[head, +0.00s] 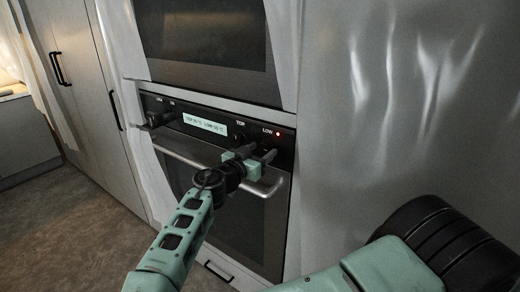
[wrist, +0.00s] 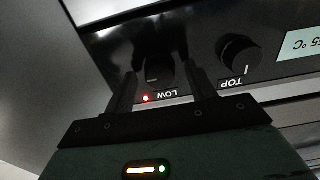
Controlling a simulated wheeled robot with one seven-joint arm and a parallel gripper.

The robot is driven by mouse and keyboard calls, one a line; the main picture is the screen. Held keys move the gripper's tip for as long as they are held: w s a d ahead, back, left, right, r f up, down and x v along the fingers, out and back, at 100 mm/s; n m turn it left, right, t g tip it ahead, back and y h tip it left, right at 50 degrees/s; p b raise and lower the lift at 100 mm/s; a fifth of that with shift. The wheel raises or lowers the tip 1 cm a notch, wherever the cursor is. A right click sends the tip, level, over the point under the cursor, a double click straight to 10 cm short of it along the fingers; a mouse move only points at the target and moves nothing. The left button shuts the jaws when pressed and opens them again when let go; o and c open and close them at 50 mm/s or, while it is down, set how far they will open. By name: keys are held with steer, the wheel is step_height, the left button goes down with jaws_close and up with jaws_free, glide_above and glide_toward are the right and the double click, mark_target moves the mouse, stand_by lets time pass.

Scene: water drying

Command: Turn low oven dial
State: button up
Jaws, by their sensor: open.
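The low dial (wrist: 160,73) is a dark round knob on the black oven control panel (head: 219,143), beside the "LOW" label and a lit red light. In the wrist view it sits between the two fingers of my gripper (wrist: 160,68), which is open with one finger on each side. I cannot tell whether the fingers touch it. In the head view my gripper (head: 257,152) is at the right end of the panel, and it mostly hides the low dial. The top dial (wrist: 240,54) is just outside the fingers, on the right in the wrist view.
A lit display (head: 205,125) is left of the dials, with more knobs (head: 160,118) at the panel's left end. The oven door handle (head: 205,166) runs below my gripper. A second appliance (head: 207,45) is above. A plain grey panel (head: 345,130) stands to the right.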

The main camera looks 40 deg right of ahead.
steer(key=c, duration=1)
steer(key=shift+o, duration=0.2)
steer(key=n+b, duration=0.2)
steer(key=n, duration=0.1)
steer(key=shift+f+n, duration=0.1)
steer(key=shift+n, duration=0.3)
steer(key=n+b, duration=0.1)
steer(key=n, duration=0.3)
steer(key=shift+n, duration=0.3)
steer(key=n, duration=0.5)
steer(key=shift+r+p, duration=0.3)
steer(key=shift+n+p, duration=0.65)
steer(key=shift+n, duration=1.55)
